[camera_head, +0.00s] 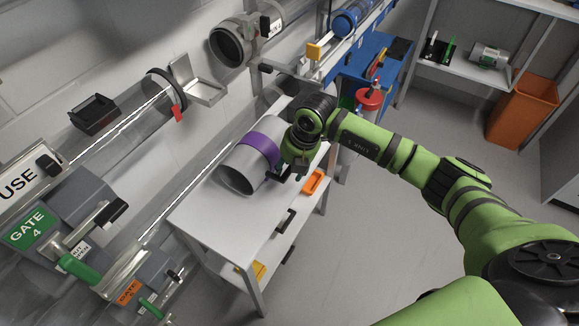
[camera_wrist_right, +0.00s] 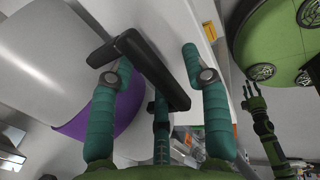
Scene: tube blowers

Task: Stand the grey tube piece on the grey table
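The grey tube piece (camera_head: 240,168), a wide cylinder with a purple band, lies on its side on the grey table (camera_head: 195,222), its open end toward the lower left. In the right wrist view its pale wall (camera_wrist_right: 60,60) and purple band fill the left side. My right gripper (camera_head: 290,175) is at the tube's right side. Its teal fingers (camera_wrist_right: 148,70) are spread around a black bar handle (camera_wrist_right: 150,70) beside the tube. The left finger overlaps the bar; the right one is apart from it. My left gripper (camera_wrist_right: 252,92) shows small in the wrist view, fingers spread and empty.
An orange item (camera_head: 313,181) lies at the table's right edge. A red-topped cylinder (camera_head: 369,100) stands behind, by a blue cabinet (camera_head: 385,50). Clear pipe (camera_head: 130,115) runs along the wall at left. The table's front part is clear.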

